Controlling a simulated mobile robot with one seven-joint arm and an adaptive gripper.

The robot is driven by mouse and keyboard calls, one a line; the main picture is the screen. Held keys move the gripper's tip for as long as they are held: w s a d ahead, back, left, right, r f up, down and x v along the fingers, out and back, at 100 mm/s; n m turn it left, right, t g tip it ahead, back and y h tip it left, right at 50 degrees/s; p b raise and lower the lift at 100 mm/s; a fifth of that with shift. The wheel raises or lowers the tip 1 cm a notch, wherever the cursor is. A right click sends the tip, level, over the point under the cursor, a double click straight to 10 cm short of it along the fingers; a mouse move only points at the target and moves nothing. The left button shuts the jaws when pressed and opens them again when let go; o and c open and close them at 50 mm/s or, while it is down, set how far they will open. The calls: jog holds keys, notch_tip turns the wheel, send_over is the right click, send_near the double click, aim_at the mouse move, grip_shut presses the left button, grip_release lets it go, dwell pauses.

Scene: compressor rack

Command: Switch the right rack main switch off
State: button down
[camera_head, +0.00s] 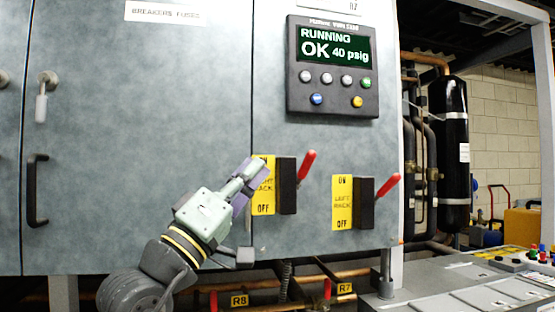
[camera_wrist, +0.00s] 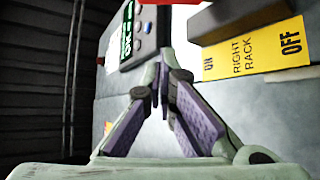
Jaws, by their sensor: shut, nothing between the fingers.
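The right rack main switch is a black box (camera_head: 287,185) with a red lever (camera_head: 307,164) tilted up and to the right, at the ON end of its yellow label (camera_head: 263,200). My gripper (camera_head: 258,168) is shut and empty, just left of the box, covering part of the label in the head view. In the wrist view the fingertips (camera_wrist: 161,88) meet in front of the panel. There the black box (camera_wrist: 240,18) and the "RIGHT RACK" label (camera_wrist: 252,50) show at upper right, and the red lever (camera_wrist: 170,2) at the top edge. Finger contact with the switch cannot be told.
The left rack switch (camera_head: 366,203) is right of the first, its red lever (camera_head: 388,187) also tilted up. A display panel (camera_head: 333,67) above reads "RUNNING OK 40 psig". A door handle (camera_head: 36,190) sits at left. Copper pipes (camera_head: 270,283) run below the cabinet.

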notch_tip(320, 180, up, 7)
jog(key=p, duration=0.5)
send_over(304, 171)
jog(key=w+a, duration=0.1)
jog(key=a, duration=0.3)
jog(key=shift+d+f, duration=0.1)
jog(key=shift+d, duration=0.05)
jog(key=f, duration=0.1)
jog(key=s+f, duration=0.1)
jog(key=s+d+f, duration=0.1)
jog(key=f, duration=0.1)
jog(key=shift+s+d, duration=0.1)
jog(key=shift+f, duration=0.15)
jog(key=shift+f+m+h+b, duration=0.15)
jog(key=shift+m+h+b, duration=0.2)
jog(key=shift+b, duration=0.3)
jog(key=shift+s+m, duration=0.1)
jog(key=shift+m, duration=0.15)
jog(key=shift+s+d+m+g+h+b, duration=0.1)
jog(key=shift+m+g+h+b, duration=0.25)
jog(key=shift+b, duration=0.25)
